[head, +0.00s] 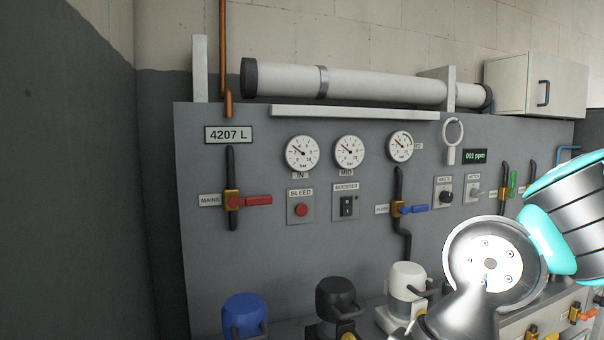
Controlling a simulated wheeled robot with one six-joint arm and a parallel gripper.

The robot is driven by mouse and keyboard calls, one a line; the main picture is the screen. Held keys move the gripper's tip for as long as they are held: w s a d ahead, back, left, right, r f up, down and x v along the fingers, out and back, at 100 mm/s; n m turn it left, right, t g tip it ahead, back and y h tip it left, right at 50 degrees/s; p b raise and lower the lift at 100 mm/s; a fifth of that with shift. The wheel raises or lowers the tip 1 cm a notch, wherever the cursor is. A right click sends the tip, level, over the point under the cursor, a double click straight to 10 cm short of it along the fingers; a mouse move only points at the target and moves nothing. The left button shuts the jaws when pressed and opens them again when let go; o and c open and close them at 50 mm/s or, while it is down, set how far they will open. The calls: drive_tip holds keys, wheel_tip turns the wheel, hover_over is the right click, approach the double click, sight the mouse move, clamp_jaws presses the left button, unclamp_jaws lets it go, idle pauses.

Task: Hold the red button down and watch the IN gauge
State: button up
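The red button (300,210) sits on a small grey plate labelled BLEED, on the grey panel left of centre. Nothing touches it. The IN gauge (302,153) is a round white dial above it, labelled IN below and marked bar. Its dark needle points to the upper left; the exact reading is too small to tell. My arm shows at the lower right, well to the right of the button. My gripper is not in view.
The MID gauge (349,152) and a third gauge (400,146) stand right of IN. A booster switch (347,206) is beside the button. A red-handled mains valve (234,200) is left. Blue (245,315), black (337,300) and white (407,285) canisters stand below.

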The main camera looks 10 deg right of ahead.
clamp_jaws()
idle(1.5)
